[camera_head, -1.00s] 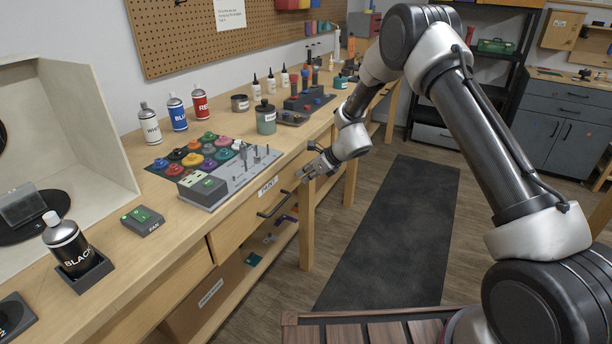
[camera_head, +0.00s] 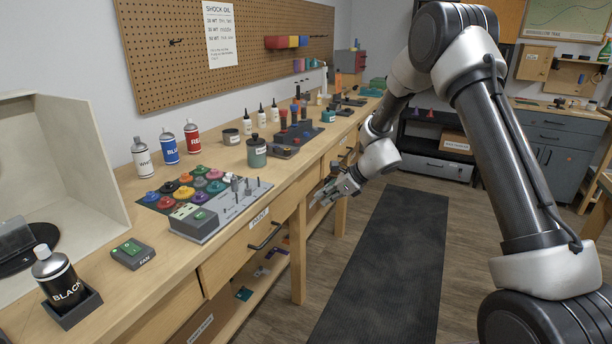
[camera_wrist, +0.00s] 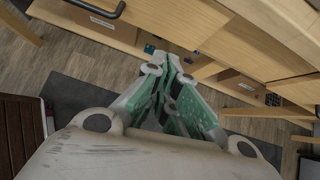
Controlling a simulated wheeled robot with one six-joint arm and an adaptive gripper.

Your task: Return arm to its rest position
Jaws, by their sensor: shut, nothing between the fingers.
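My gripper (camera_head: 326,197) hangs in the air at the front edge of the workbench (camera_head: 118,262), in front of its drawers and right of the black drawer handle (camera_head: 265,236). In the wrist view my gripper (camera_wrist: 174,62) shows its green-padded fingers together at the tips, with nothing between them. My arm (camera_head: 510,150) is bent, rising on the right and reaching down and left to the bench edge. In the wrist view the bench drawer front (camera_wrist: 170,22) and the wooden floor lie beyond the fingers.
On the bench stand a black spray can (camera_head: 57,278) in a holder, a green-switch fan box (camera_head: 132,253), a color tray (camera_head: 190,190) and three spray cans at the wall. A dark floor mat (camera_head: 385,270) lies right of the bench, clear. A shelf (camera_head: 437,150) stands behind.

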